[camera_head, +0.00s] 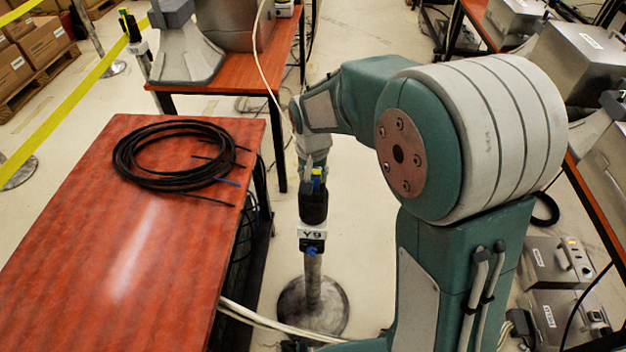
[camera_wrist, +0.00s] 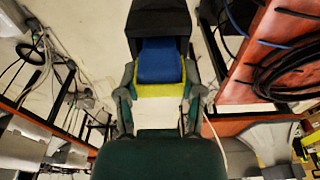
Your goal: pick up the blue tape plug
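The blue tape plug (camera_wrist: 160,62) has a yellow surround and sits at the black head of a post in the wrist view. In the head view the blue and yellow plug (camera_head: 318,181) shows small at the top of the black post head (camera_head: 313,208). My gripper (camera_wrist: 160,78) points at the plug, with one finger on each side of it. The fingers stand apart, close to the yellow sides; firm contact cannot be made out. In the head view my gripper (camera_head: 311,166) is just above the plug and partly covers it.
The post carries a Y9 label (camera_head: 312,234) and stands on a round base (camera_head: 313,306). A red-brown table (camera_head: 100,260) with a black cable coil (camera_head: 172,153) is to its left. Another table (camera_head: 235,92) stands behind. Metal cases (camera_head: 562,262) lie at the right.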

